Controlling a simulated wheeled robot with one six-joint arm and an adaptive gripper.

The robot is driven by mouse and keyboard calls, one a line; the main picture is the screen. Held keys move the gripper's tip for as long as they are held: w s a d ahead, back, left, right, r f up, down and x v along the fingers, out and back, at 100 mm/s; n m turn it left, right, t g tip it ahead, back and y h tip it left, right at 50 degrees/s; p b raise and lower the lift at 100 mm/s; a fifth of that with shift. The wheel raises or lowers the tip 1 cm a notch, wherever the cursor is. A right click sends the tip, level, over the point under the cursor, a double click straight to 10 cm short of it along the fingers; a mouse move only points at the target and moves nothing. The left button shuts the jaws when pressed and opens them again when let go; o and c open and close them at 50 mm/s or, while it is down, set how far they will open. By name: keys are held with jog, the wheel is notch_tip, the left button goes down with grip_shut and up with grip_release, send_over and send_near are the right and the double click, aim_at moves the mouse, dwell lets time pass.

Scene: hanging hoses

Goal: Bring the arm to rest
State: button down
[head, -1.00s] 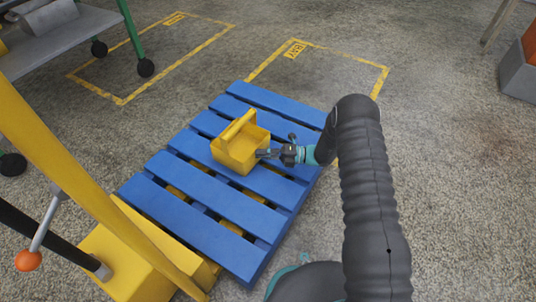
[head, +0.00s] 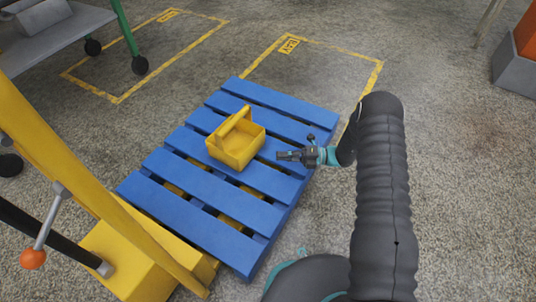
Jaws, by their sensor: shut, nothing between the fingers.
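My gripper (head: 287,156) is shut and empty in the head view. It is above the right part of a blue pallet (head: 205,226), to the right of a yellow open caddy with a handle (head: 237,151), with a gap between them. The caddy stands upright on the pallet slats. My arm runs from the gripper to the right and then down the right side of the view.
A yellow pallet lifter (head: 125,252) with an orange-knobbed lever (head: 33,258) stands at the lower left. A grey cart (head: 60,38) on casters is at the upper left. Yellow floor markings (head: 380,66) lie behind the pallet. The floor at right is mostly clear.

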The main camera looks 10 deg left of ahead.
jog(key=shift+w+d, duration=0.15)
jog(key=shift+d, duration=0.7)
jog(key=shift+w+d, duration=0.1)
jog(key=shift+d, duration=0.7)
